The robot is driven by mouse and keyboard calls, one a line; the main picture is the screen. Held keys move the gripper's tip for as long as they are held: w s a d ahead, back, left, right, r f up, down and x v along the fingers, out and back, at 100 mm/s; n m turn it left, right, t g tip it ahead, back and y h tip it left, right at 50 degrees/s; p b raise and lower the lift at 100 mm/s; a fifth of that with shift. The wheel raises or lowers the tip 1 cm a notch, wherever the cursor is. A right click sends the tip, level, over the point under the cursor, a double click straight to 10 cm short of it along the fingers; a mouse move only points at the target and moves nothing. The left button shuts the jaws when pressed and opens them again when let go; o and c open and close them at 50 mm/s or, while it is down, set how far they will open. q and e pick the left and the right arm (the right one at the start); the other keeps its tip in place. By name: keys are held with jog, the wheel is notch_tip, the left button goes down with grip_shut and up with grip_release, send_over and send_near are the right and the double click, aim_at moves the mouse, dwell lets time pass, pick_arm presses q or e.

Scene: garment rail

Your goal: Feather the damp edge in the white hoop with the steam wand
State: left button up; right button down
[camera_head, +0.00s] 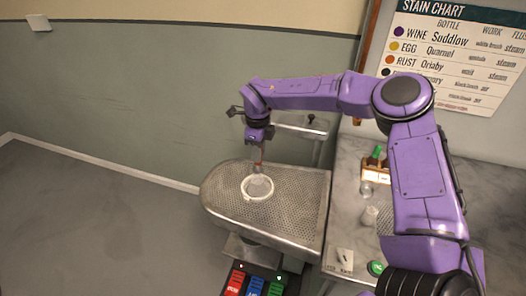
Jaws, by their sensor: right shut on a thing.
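The white hoop (257,200) lies flat on the perforated metal board (300,200), with pale grey cloth inside its ring. My right gripper (258,155) points down just above the far edge of the hoop. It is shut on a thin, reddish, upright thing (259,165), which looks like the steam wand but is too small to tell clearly. Its lower end is over the far part of the hoop; I cannot tell whether it touches the cloth. No damp edge can be made out. My left gripper is not in view.
A metal bracket (300,131) stands behind the board. Red (235,283), blue (256,286) and green (278,286) blocks are below. Floor at left is clear.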

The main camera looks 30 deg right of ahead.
jog(key=s+a+b, duration=0.1)
jog(key=s+a, duration=0.1)
jog(key=a, duration=0.4)
jog(key=shift+s, duration=0.25)
dwell(0.9)
jog(key=shift+s+d, duration=0.15)
jog(key=shift+s, duration=1.1)
jog(key=s+d+p, duration=0.1)
jog(key=d+p, duration=0.2)
jog(key=d, duration=0.3)
jog(key=shift+s+d, duration=0.15)
jog(key=shift+s, duration=0.05)
dwell(0.4)
jog(key=shift+r+p, duration=0.1)
jog(key=shift+p, duration=0.25)
